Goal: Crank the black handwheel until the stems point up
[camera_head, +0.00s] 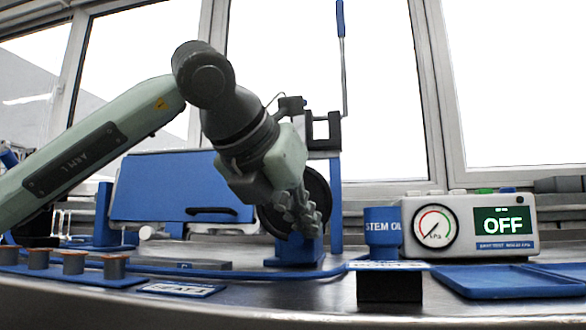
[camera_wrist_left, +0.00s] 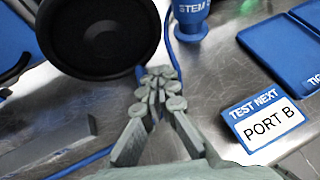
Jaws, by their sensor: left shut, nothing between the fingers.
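The black handwheel (camera_head: 319,197) stands upright on a blue mount (camera_head: 292,252) near the middle of the head view, partly hidden behind my left gripper. In the left wrist view the handwheel (camera_wrist_left: 98,38) fills the upper left, its dark round face towards me. My left gripper (camera_head: 308,222) is in front of the wheel, pointing down. Its fingers (camera_wrist_left: 160,82) are shut and empty, just below and right of the wheel's rim in the wrist view. I cannot make out any stems or which way they point. My right gripper is not in view.
A blue "STEM OIL" pot (camera_head: 383,228) and a gauge box (camera_head: 470,228) reading OFF stand to the right. A "TEST NEXT PORT B" card (camera_wrist_left: 262,121) and a blue tray (camera_head: 520,282) are near. A large blue panel (camera_head: 165,186) is left; several capped pieces (camera_head: 74,263) line the front left.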

